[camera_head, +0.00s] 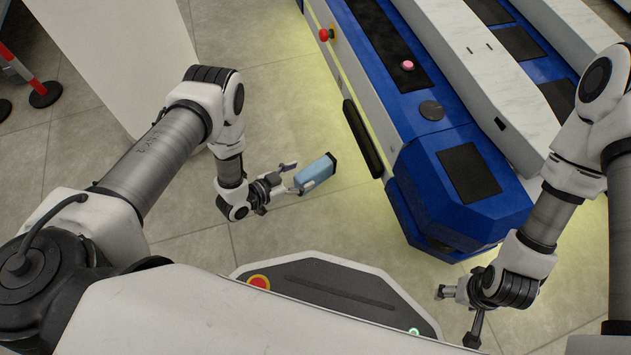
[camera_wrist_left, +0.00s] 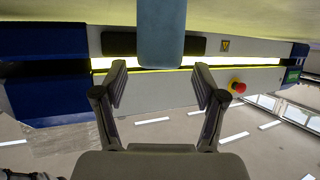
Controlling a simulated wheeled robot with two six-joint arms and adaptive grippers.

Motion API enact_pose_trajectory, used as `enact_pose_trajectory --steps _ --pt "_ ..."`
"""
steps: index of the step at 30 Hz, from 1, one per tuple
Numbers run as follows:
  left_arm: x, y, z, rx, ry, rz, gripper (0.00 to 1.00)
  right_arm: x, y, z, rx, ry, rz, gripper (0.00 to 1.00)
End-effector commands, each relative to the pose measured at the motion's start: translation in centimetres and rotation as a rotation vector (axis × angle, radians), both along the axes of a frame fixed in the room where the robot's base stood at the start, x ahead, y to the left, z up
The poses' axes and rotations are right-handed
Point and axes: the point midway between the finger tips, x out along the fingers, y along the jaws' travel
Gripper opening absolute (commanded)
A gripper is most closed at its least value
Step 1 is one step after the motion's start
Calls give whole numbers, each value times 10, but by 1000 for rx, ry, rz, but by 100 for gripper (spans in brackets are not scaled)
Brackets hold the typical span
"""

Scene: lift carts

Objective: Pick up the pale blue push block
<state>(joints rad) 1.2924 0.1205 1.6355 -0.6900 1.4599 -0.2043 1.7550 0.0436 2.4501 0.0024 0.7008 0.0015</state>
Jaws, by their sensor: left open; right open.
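The pale blue push block (camera_head: 315,174), with a dark far end, is in the middle of the head view. I cannot tell what supports it. My left gripper (camera_head: 293,178) is open with its fingertips at the block's near end. In the left wrist view the block (camera_wrist_left: 161,32) comes down from the top edge, in line with the gap between the open fingers (camera_wrist_left: 160,80). Clear gaps show between the block and both fingers. My right gripper (camera_head: 455,317) is open and empty at the lower right, away from the block.
A blue and white lift cart (camera_head: 462,190) stands right of the block, with a black bumper (camera_head: 362,138) on its side and a red button (camera_head: 326,34). A white panel (camera_head: 115,50) stands at upper left. Tiled floor around the left gripper is clear.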

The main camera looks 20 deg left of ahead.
Motion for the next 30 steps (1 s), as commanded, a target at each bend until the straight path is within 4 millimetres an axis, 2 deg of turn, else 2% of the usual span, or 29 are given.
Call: enact_pose_trajectory --steps 10,13,18,20,24,30 --pt "38 -29 -26 0 -3 -3 71 4 -1 -47 -2 -10 -5 70" --pt "45 -33 -26 1 -1 0 71 6 -1 -49 -3 -16 -1 70" --pt "45 -33 -23 1 1 1 71 6 -1 -46 -3 -17 -1 70" --pt "45 -33 -23 1 1 1 50 6 -1 -46 -3 -17 -1 70" --pt "45 -33 -24 1 2 0 0 6 -1 -46 -3 -17 -1 70" --pt "45 -33 -23 0 0 0 0 6 -1 -46 -3 -17 -1 70"
